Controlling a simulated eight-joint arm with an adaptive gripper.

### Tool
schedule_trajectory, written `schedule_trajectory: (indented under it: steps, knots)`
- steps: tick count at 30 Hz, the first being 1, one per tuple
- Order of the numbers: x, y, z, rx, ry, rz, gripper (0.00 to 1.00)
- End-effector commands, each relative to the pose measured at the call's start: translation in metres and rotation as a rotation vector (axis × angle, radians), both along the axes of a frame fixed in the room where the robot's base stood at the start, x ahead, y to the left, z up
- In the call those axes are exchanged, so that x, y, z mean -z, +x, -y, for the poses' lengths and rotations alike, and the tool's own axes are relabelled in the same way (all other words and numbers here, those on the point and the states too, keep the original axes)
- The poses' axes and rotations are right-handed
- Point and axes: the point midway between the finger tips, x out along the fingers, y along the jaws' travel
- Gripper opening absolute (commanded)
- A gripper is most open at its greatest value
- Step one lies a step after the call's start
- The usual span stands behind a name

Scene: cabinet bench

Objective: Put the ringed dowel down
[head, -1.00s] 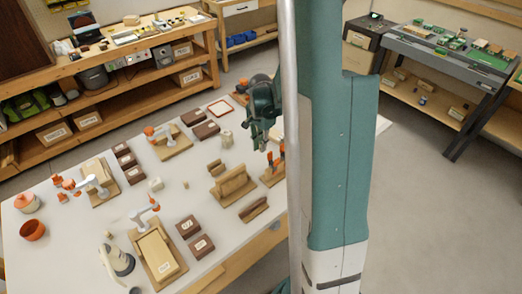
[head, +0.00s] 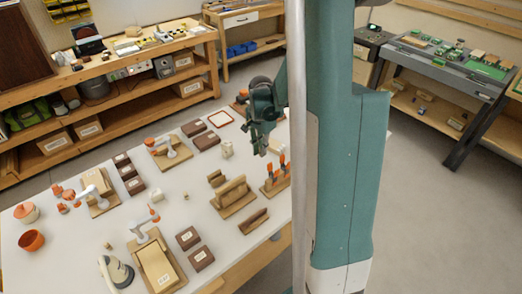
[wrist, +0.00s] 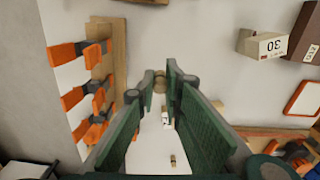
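My gripper (head: 260,148) hangs over the far right part of the white table in the head view, between a small cream box and orange-handled tools. In the wrist view its two green fingers (wrist: 160,80) come close together at the tips. A small tan round piece (wrist: 159,84), seemingly the dowel seen end-on, fills the gap between them. Its ring is not discernible, and the head view does not clearly show it. A separate small tan peg (head: 186,196) stands on the table.
The orange-handled tools (head: 275,172) in a wooden rack stand close by, also left in the wrist view (wrist: 80,90). The cream box (head: 227,150) and a slotted wooden holder (head: 232,195) are near. A red-rimmed tray (head: 220,119) lies behind.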

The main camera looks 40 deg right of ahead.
Motion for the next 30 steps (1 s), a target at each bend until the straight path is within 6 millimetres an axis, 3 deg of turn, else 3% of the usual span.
schedule_trajectory:
  steps: [5,11,24,30]
  knots:
    - [-0.001,0.002,0.002,-0.001,0.0,0.0,0.06]
    - [-0.005,0.016,0.019,-0.011,0.0,0.0,0.06]
    - [-0.024,0.081,0.107,-0.078,0.0,-0.001,0.06]
    - [-0.031,0.1,0.141,-0.105,0.0,-0.002,0.06]
